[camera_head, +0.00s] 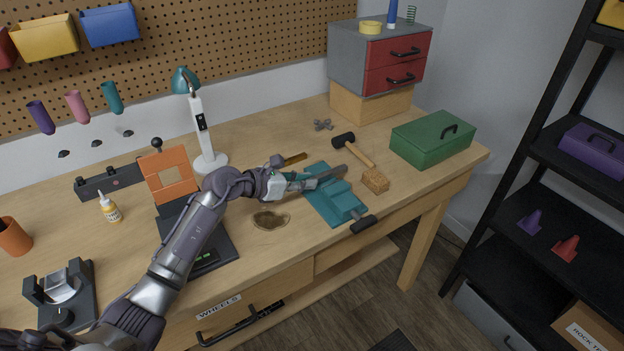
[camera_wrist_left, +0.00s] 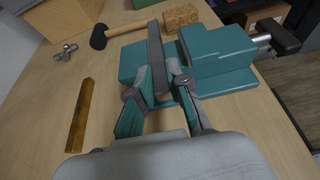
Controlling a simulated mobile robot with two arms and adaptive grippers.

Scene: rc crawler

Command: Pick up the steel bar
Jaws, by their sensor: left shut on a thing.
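The steel bar (camera_head: 333,172) is a grey flat bar at the teal vise (camera_head: 330,205) on the workbench. In the left wrist view the bar (camera_wrist_left: 156,55) points away from me, with the teal vise (camera_wrist_left: 222,55) beside and beneath it. My left gripper (camera_head: 314,182) is over the vise, shut on the near end of the bar. In the left wrist view its fingertips (camera_wrist_left: 156,78) close on both sides of the bar. I cannot tell whether the bar touches the vise. My right gripper is not in view.
A brass-coloured bar (camera_head: 293,159) lies left of the vise. A mallet (camera_head: 355,147) and a cork block (camera_head: 375,180) lie behind it. A green toolbox (camera_head: 432,140) stands at the right. The vise handle (camera_head: 363,224) sticks out past the bench's front edge.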

